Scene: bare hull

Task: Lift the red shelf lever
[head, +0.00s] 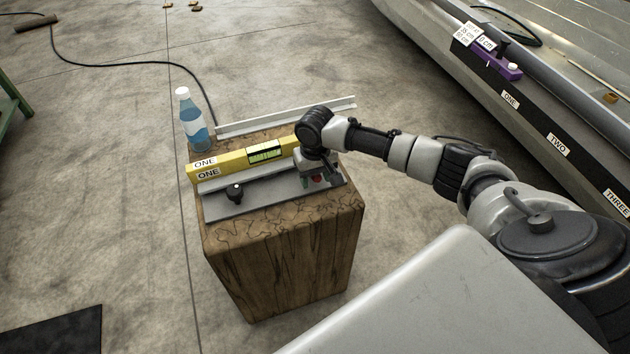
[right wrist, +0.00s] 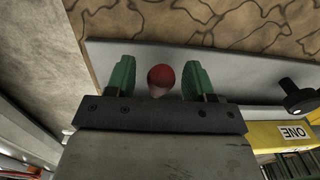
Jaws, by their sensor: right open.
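The red lever's round knob (right wrist: 161,77) sits between the two green fingers of my right gripper (right wrist: 158,70) in the right wrist view. The fingers are open, with a gap on each side of the knob. In the head view my right gripper (head: 317,180) is low over the right end of the grey metal plate (head: 270,197) on the wooden block; only a speck of red shows there, and the lever's shaft is hidden. My left gripper is not in view.
A yellow spirit level (head: 228,164) marked ONE stands along the plate, with a black knob (head: 235,192) in front. A water bottle (head: 191,122) and a metal angle strip (head: 285,117) are behind. The wooden block (head: 285,265) stands on open concrete floor.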

